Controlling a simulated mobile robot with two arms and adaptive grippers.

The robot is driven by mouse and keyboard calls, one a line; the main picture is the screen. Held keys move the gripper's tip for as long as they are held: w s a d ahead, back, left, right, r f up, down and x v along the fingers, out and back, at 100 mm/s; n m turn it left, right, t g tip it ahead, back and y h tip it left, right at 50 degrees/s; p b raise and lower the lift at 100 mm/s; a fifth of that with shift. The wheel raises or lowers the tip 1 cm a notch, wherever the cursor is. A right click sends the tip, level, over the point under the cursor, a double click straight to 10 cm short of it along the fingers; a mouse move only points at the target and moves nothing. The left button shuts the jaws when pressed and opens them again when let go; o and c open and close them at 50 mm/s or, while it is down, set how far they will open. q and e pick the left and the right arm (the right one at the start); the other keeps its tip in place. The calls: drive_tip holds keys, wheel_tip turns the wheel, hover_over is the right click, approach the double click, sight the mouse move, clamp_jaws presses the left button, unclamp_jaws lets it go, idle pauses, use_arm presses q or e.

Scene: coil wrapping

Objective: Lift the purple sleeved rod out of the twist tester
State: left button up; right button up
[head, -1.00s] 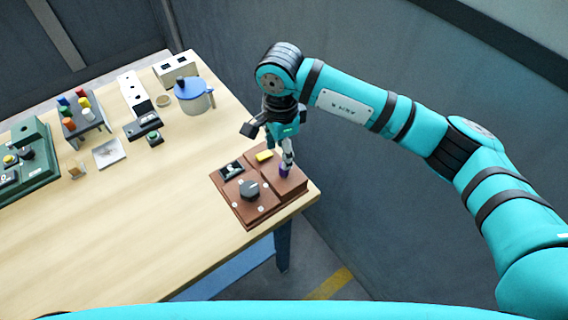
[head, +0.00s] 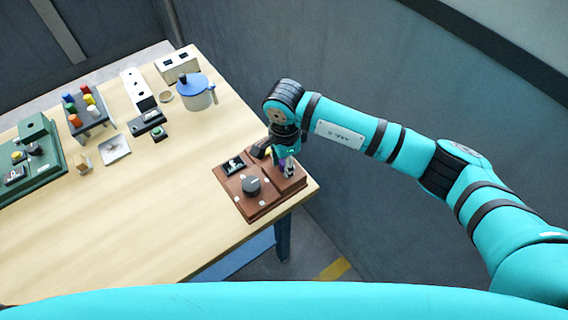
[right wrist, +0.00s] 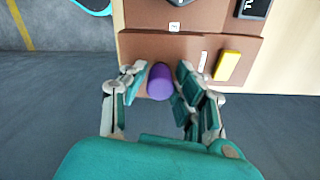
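The twist tester (head: 237,194) is a brown two-part box with a dark dial and a small display, at the table's right corner in the head view. The purple sleeved rod (right wrist: 160,82) stands in it and shows end-on in the right wrist view, with its lower part hidden. My right gripper (right wrist: 160,78) is open around the purple end, one finger on each side, with narrow gaps seeming to show. In the head view, this gripper (head: 288,168) is down over the tester and mostly covers the rod. My left gripper is not in view.
A yellow block (right wrist: 228,65) on the tester lies just right of my right fingers. A blue-lidded pot (head: 196,94), a rack with coloured pegs (head: 88,112) and a green device (head: 40,160) stand farther left. The table's front middle is clear.

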clamp_jaws()
drive_tip(key=shift+r, duration=0.2)
wheel_tip(320, 180, up, 28)
drive_tip(key=b, duration=0.7)
drive_tip(key=shift+f, duration=0.15)
